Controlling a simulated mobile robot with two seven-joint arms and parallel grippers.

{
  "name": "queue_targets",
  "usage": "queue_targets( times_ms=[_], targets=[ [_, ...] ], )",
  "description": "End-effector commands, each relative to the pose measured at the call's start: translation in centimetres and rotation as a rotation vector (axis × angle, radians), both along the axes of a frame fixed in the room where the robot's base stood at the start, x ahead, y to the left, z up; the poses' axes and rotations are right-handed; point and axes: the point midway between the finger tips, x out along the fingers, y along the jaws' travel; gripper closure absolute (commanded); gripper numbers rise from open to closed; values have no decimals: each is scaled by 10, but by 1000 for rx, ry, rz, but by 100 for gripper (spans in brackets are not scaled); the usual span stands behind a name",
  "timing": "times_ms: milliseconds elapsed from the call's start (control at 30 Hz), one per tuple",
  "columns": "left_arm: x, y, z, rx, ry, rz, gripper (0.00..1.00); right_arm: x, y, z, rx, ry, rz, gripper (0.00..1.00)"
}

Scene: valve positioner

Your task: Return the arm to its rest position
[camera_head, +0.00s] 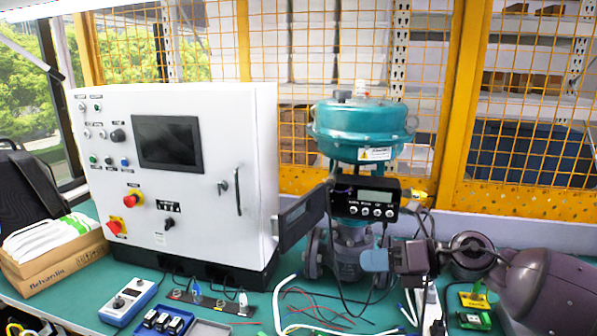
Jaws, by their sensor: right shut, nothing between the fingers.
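The valve positioner (348,199) is a black box with a small display and several round buttons, mounted below the teal actuator (362,130). Its dark cover (302,218) hangs swung out to the left. My right arm comes in from the right edge at bench height. My right gripper (375,260) points left, with its blue-grey fingertips shut and empty. It is in front of the grey valve body (345,265), below the positioner's buttons. I cannot tell whether the fingertips touch the valve. My left gripper is not in view.
A white control cabinet (215,110) stands at the left. A cardboard box (55,262) is beside it. A blue meter (128,300), a blue tray (205,327) and a green-yellow module (474,300) lie on the green bench. Loose cables and wires spread around the valve's base.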

Motion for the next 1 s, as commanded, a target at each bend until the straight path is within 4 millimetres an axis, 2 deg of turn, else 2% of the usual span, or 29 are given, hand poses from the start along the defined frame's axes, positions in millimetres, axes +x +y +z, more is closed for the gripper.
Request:
queue_targets(
  times_ms=[100,167,267,367,533,667,767,1000],
  targets=[
    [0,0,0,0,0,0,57,5,10,8,324,187,-153,100],
    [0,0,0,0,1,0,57,8,7,7,484,300,-242,100],
    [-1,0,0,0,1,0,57,14,-5,-6,721,494,-390,100],
    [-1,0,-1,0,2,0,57,15,-24,-31,920,683,-535,100],
    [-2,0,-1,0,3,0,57,3,-56,-90,1196,983,-767,100],
    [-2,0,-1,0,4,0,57,-21,-78,-142,1367,1188,-933,100],
    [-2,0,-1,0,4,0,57,-46,-92,-181,1479,1323,-1047,100],
    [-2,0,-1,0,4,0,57,-124,-120,-261,1711,1537,-1259,100]
  ],
)
